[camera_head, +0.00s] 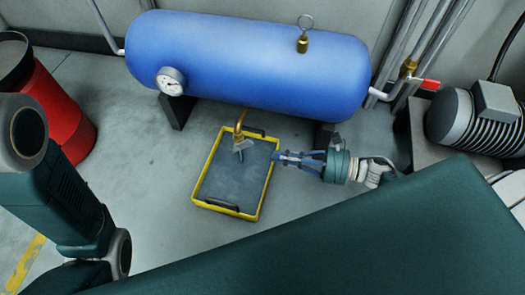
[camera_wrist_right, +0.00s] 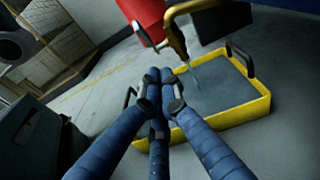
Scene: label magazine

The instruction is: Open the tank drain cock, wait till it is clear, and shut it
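The blue tank (camera_head: 250,60) lies across the top of the head view. Its brass drain cock (camera_head: 240,125) hangs beneath it over a yellow-rimmed tray (camera_head: 200,182); the cock also shows in the right wrist view (camera_wrist_right: 176,38). A thin pale streak runs below the cock's outlet towards the tray; I cannot tell clearly whether it is liquid or part of the cock. My right gripper (camera_head: 280,156) is at the tray's right edge, apart from the cock. Its fingertips meet with nothing between them in the wrist view (camera_wrist_right: 155,78). My left gripper is out of view.
A red bin (camera_head: 62,115) stands at the left. A pressure gauge (camera_head: 171,81) is on the tank. A pipe with a red-handled valve (camera_head: 430,84) and a finned motor (camera_head: 475,120) are at the right. Bare floor lies left of the tray.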

